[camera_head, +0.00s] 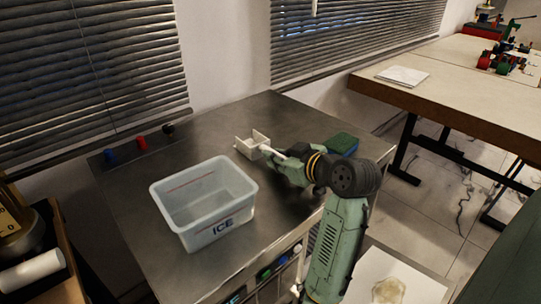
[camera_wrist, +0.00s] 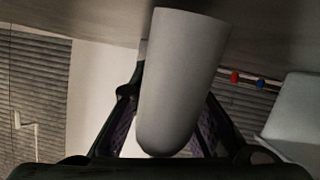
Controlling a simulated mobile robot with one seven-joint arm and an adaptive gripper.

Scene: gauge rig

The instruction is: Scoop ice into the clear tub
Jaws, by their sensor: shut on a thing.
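The clear tub (camera_head: 170,212) stands upright on the steel counter, with "ICE" on its front and a red line inside. I see no ice in it from here. A white scoop (camera_head: 243,148) with a box-like bowl is behind and right of the tub. My gripper (camera_head: 279,156) is shut on the scoop's handle, which fills the middle of the wrist view (camera_wrist: 180,75) between the dark fingers. The tub's pale wall (camera_wrist: 298,115) seems to show at the right of the wrist view. Whether the bowl touches the counter or holds anything, I cannot tell.
Blue (camera_head: 110,155), red (camera_head: 141,143) and black knobs line the counter's back left edge. A green and blue sponge-like block (camera_head: 342,144) lies behind my arm. The counter (camera_head: 130,195) is bare left of the tub. Window blinds (camera_head: 85,70) are behind.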

